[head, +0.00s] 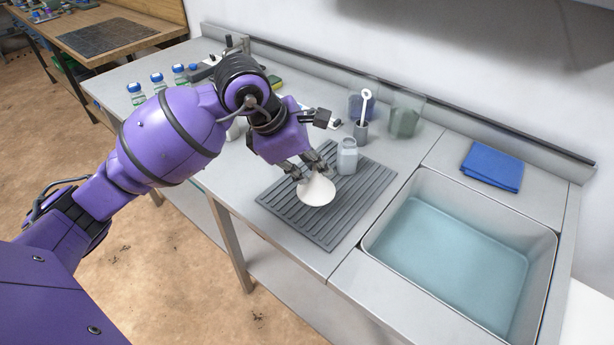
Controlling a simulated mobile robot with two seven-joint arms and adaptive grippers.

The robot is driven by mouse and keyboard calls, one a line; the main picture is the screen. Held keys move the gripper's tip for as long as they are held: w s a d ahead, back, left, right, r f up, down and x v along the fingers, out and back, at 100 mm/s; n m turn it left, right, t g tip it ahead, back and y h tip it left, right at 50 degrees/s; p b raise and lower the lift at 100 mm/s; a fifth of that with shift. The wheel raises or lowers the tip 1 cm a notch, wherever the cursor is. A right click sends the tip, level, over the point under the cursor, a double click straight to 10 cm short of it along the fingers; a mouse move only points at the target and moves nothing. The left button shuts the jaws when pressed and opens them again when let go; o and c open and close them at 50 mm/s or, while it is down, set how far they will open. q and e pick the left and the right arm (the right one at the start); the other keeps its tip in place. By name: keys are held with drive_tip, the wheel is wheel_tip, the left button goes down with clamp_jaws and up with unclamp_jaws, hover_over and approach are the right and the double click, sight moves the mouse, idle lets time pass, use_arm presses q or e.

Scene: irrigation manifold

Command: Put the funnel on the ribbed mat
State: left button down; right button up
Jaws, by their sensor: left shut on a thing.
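The white funnel (316,191) shows in the head view with its wide mouth facing down. My left gripper (311,172) is shut on the funnel's narrow upper part. The funnel is over the grey ribbed mat (335,230), near its middle. I cannot tell whether its rim touches the mat or is slightly above it. The mat lies on the steel counter, left of the sink. My right gripper is not in view.
Behind are a holder with a white brush (364,115) and translucent containers (405,115). A water-filled sink (450,265) and blue cloth (491,167) are at right. Several blue-capped bottles (158,82) stand at left.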

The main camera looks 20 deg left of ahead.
use_arm(q)
drive_tip(key=shift+w+a+f, duration=0.3)
drive_tip(key=shift+w+f, duration=0.15)
drive_tip(key=shift+f, duration=0.2)
drive_tip(key=shift+w+a+f, duration=0.25)
drive_tip(key=shift+w+f, duration=0.15)
drive_tip(key=shift+f, duration=0.2)
wheel_tip(320, 180, down, 3)
drive_tip(key=shift+w+a+f, duration=0.1)
drive_tip(key=shift+f, duration=0.2)
drive_tip(key=c, duration=1.8)
unclamp_jaws()
drive_tip(key=shift+r, duration=0.15)
